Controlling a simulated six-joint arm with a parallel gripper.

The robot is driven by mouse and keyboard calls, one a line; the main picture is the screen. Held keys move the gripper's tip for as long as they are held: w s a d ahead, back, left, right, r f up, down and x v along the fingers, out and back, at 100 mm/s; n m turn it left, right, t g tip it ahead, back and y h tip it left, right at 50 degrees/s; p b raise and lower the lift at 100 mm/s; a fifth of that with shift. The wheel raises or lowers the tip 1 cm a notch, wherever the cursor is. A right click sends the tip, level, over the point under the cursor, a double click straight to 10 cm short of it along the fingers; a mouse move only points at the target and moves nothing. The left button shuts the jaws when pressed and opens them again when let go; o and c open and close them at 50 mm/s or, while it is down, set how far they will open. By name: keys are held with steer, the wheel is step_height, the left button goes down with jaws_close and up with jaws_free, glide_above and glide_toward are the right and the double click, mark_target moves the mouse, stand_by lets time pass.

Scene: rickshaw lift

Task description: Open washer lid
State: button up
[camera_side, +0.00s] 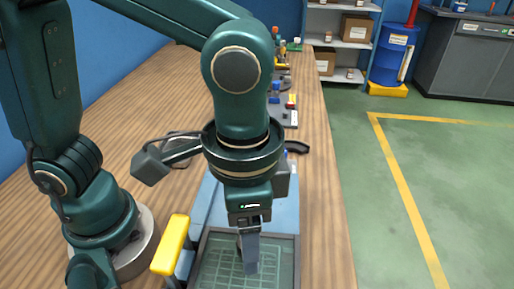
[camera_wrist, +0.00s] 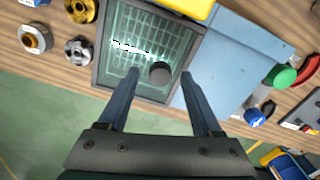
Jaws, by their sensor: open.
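The washer is a blue box (camera_wrist: 232,60) with a dark-framed, see-through greenish lid (camera_wrist: 118,40) over a grid; in the side view the lid (camera_side: 208,268) lies flat at the bottom. A dark round knob (camera_wrist: 160,72) stands near the lid's edge in the wrist view. My gripper (camera_wrist: 160,75) is open, with one finger on either side of the knob and gaps between. In the side view my gripper (camera_side: 248,255) points down over the lid and hides part of it. I cannot tell its height above the lid.
A yellow handle (camera_side: 171,245) stands at the washer's left side. Metal round parts (camera_wrist: 80,50) lie on the wooden bench (camera_side: 325,215) beside the washer. A green-topped item (camera_wrist: 281,76) and small parts lie at the other end. Shelves (camera_side: 340,40) stand far back.

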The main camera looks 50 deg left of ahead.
steer(key=shift+f, duration=0.35)
jaws_close()
stand_by(1.2)
